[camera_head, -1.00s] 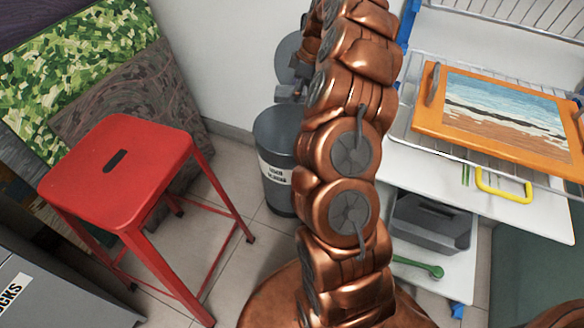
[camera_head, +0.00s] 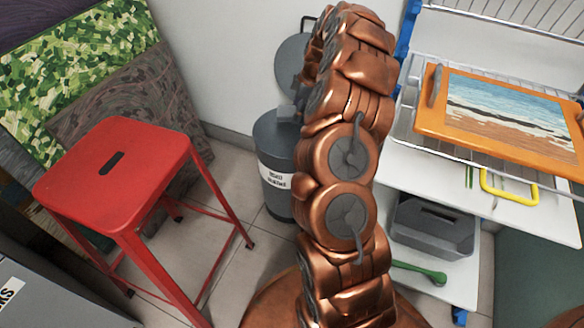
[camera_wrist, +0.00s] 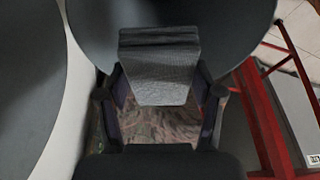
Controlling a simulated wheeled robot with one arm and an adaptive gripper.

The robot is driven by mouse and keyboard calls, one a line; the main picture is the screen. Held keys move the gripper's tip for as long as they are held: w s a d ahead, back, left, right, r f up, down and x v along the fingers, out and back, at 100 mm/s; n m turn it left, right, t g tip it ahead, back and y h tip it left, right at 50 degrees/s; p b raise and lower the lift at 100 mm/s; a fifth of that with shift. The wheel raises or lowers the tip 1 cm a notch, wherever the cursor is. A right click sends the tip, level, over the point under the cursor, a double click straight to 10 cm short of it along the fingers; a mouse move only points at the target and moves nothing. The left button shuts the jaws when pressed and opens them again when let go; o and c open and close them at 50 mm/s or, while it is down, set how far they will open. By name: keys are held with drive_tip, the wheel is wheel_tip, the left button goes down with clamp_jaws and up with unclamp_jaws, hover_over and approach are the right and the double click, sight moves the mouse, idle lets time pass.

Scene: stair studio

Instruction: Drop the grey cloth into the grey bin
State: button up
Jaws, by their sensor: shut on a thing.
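The grey cloth (camera_wrist: 160,62) is a folded, ribbed block held between the fingers of my gripper (camera_wrist: 160,92) in the wrist view. The gripper is shut on it. The grey bin (camera_head: 274,165) is a round can with a white label on the floor by the wall, partly hidden behind my copper arm in the head view. Its round lid (camera_head: 292,60) stands raised behind it. My arm's end is mostly hidden there; a small grey piece shows at the bin's top edge. In the wrist view a large dark grey round surface lies behind the cloth.
A red stool (camera_head: 115,175) stands left of the bin. Patterned panels (camera_head: 130,100) lean on the wall behind it. At right, a rack holds an orange-framed picture (camera_head: 500,110), above a grey tray (camera_head: 432,225) and a green spoon-like tool (camera_head: 420,271).

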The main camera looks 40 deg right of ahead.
drive_tip(key=o, duration=1.2)
drive_tip(key=shift+r, duration=0.1)
drive_tip(key=shift+v, duration=5.9)
drive_tip(key=shift+d, duration=0.1)
